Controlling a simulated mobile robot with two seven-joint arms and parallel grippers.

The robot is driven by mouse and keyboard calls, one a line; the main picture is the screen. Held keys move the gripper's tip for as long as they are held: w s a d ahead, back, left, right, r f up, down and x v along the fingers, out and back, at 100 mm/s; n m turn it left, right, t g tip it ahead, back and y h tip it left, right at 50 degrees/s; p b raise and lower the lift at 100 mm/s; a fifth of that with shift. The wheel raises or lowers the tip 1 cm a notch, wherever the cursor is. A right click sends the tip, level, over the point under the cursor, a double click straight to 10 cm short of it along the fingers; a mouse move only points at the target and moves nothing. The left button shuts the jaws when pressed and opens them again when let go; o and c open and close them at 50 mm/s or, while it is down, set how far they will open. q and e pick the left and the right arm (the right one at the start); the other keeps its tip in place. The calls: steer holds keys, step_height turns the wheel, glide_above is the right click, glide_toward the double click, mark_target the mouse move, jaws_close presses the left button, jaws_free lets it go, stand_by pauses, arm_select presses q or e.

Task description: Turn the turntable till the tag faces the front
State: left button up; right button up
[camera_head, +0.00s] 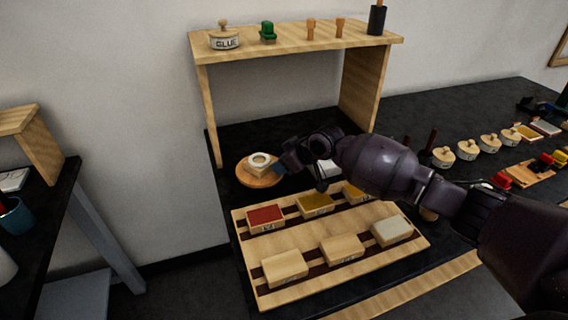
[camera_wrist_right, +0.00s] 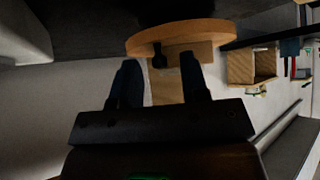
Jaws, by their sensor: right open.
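The turntable (camera_head: 243,176) is a round wooden disc at the left end of the black table, under the shelf. A small block with a white ring-shaped top (camera_head: 260,160) stands on it. In the right wrist view the disc's edge (camera_wrist_right: 200,32) shows at the top, with a small dark peg (camera_wrist_right: 159,56) by it. My right gripper (camera_head: 282,168) is at the turntable's right side. In the wrist view its two dark fingers (camera_wrist_right: 161,76) are apart, with the peg near the gap; I cannot tell whether they touch it. I cannot make out the tag. My left gripper is out of view.
A wooden rack (camera_head: 308,244) with several coloured blocks lies just in front of the turntable. The wooden shelf (camera_head: 300,42) above holds a glue pot (camera_head: 225,40), a green stamp (camera_head: 268,33) and other small items. Several round pots stand at the right.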

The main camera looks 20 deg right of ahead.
steer(key=shift+c, duration=0.3)
jaws_close()
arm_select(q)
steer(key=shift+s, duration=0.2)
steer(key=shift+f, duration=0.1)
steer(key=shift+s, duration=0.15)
